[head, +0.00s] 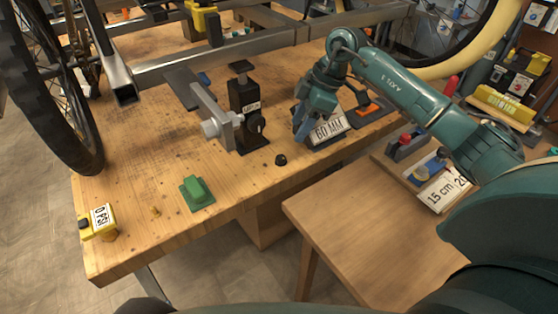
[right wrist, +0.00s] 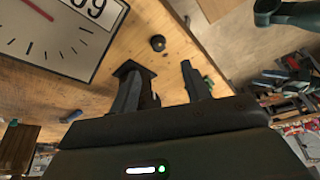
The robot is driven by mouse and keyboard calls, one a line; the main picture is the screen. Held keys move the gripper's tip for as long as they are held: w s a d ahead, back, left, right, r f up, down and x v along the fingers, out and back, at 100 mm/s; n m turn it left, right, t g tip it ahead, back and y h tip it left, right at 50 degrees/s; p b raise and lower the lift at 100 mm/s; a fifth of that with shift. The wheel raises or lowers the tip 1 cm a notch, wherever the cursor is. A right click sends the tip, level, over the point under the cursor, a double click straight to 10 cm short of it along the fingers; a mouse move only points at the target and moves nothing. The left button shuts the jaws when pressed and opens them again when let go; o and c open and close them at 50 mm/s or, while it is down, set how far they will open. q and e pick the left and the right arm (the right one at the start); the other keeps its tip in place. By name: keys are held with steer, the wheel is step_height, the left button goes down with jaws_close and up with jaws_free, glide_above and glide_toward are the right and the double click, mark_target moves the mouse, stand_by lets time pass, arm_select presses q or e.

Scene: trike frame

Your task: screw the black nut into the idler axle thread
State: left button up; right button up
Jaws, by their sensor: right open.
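The black nut (head: 281,160) lies on the wooden bench, in front of and right of a black stand. A small dark round thing in the right wrist view (right wrist: 158,43) looks like the same nut. A silver bar and round metal fitting (head: 210,128) sit beside the stand; the idler axle thread cannot be made out clearly. My right gripper (head: 301,128) is open beside the 60-marked plate, right of the stand and apart from the nut. Its fingers (right wrist: 162,88) show nothing clearly held between them. My left gripper is not in view.
The black stand (head: 246,122) and the marked plate (head: 329,127) stand close to my right gripper. A green block (head: 197,193) and a yellow gauge (head: 99,222) are toward the bench front. The metal frame (head: 190,66) spans the back. Bench between nut and green block is clear.

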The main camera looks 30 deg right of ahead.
mark_target(278, 163)
steer(key=x, duration=1)
steer(key=shift+w+f+b, duration=0.1)
steer(key=shift+b, duration=0.2)
steer(key=shift+d, duration=0.1)
steer(key=shift+c, duration=0.6)
jaws_close()
